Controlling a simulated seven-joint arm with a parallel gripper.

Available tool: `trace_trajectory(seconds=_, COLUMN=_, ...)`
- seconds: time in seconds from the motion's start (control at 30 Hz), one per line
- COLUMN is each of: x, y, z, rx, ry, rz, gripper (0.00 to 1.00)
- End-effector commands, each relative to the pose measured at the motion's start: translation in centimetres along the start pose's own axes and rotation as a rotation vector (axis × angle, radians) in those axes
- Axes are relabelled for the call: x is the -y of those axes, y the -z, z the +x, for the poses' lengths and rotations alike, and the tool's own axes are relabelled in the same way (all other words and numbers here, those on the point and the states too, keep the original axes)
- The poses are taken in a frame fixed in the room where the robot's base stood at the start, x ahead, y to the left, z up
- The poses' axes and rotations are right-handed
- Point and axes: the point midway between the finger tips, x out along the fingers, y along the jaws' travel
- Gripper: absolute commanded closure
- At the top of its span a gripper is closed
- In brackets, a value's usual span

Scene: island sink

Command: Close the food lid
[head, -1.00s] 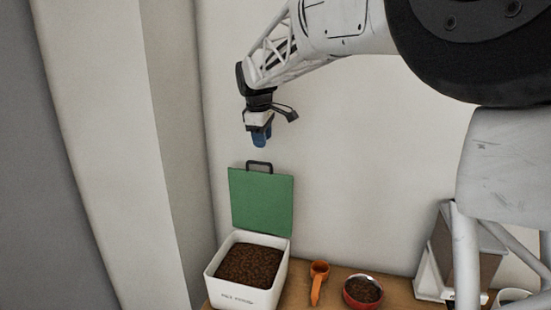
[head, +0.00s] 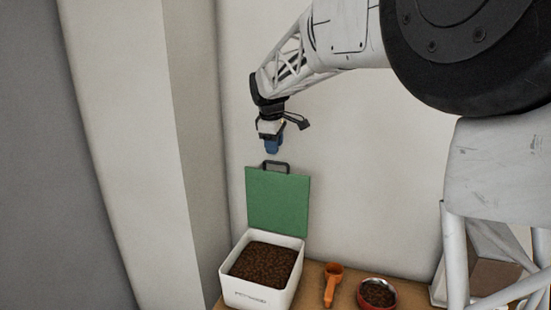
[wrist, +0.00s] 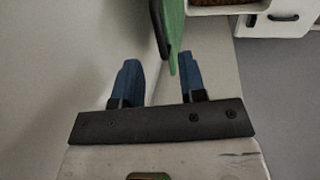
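A white food box (head: 258,297) full of brown kibble (head: 263,265) stands at the left end of the wooden counter. Its green lid (head: 278,200) stands upright, open, at the back of the box, with a dark handle (head: 275,167) on its top edge. My gripper (head: 273,148) points down just above the handle, apart from it in the head view. In the wrist view the blue fingers of my gripper (wrist: 160,78) are spread with nothing held between them. The lid (wrist: 174,35) shows edge-on ahead of them, with the dark handle (wrist: 158,28) on its left.
An orange scoop (head: 331,285) and a red bowl of kibble (head: 377,294) are on the counter (head: 312,282) right of the box. A wall (head: 380,200) rises close behind the lid. A wall corner (head: 195,150) stands to the left.

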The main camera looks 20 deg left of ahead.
Motion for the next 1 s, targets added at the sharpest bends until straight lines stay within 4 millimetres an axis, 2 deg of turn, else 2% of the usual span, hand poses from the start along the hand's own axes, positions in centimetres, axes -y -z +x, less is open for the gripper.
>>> trace_trajectory(seconds=0.2, x=0.1, y=0.0, z=2.7, rx=0.001, ry=0.002, rz=0.000, gripper=0.62)
trace_trajectory(seconds=0.4, x=0.0, y=0.0, z=4.5, rx=0.000, ry=0.000, rz=0.000, gripper=0.62)
trace_trajectory(seconds=0.83, x=0.0, y=0.0, z=5.2, rx=0.000, ry=0.000, rz=0.000, gripper=0.62)
trace_trajectory(seconds=1.0, x=0.0, y=0.0, z=5.2, rx=0.000, ry=0.000, rz=0.000, gripper=0.87)
